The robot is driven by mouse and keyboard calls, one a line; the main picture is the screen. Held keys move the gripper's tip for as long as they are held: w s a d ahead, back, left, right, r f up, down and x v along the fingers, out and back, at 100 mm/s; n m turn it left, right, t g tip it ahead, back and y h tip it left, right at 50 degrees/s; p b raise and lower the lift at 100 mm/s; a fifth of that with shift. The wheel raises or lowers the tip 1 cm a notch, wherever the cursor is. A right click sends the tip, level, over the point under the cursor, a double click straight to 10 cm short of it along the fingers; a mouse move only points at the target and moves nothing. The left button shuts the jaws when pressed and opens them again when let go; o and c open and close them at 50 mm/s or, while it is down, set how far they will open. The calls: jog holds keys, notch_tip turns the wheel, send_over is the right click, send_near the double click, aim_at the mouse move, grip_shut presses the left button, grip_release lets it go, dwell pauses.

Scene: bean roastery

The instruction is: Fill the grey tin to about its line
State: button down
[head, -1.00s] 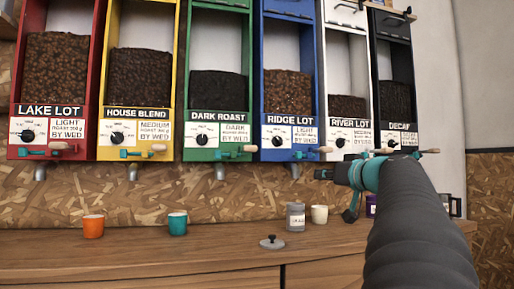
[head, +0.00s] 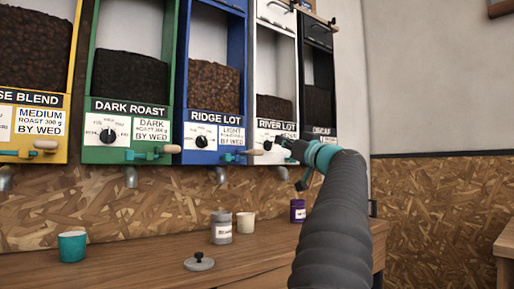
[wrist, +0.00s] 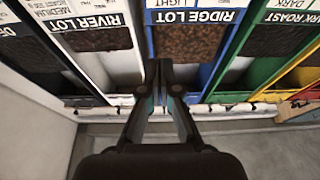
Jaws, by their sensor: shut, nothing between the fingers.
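The grey tin (head: 222,228) stands upright on the wooden counter in the head view, with a pale label on its front. A grey lid with a knob (head: 199,262) lies on the counter in front of it. My gripper (head: 272,144) is raised at the front of the white River Lot dispenser (head: 275,118), near its dial. In the wrist view my gripper (wrist: 163,70) points at the dispensers with its fingers shut and nothing held. The blue Ridge Lot dispenser (head: 215,110) hangs left of it, with its spout above the tin. The tin's inside and line cannot be seen.
A teal cup (head: 72,246) stands left on the counter (head: 130,268). A cream cup (head: 245,222) is beside the tin, and a purple tin (head: 297,211) is farther right. The green Dark Roast (head: 129,120) and black Decaf (head: 320,118) dispensers flank the others.

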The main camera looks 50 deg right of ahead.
notch_tip(320, 180, up, 2)
jog(key=p, duration=0.4)
send_over(249, 153)
jog(key=s+d, duration=0.1)
jog(key=s, duration=0.3)
jog(key=shift+s+d+f, duration=0.1)
jog(key=shift+s+f, duration=0.05)
jog(key=shift+f, duration=0.55)
jog(key=shift+s+f, duration=0.15)
jog(key=shift+f, duration=0.55)
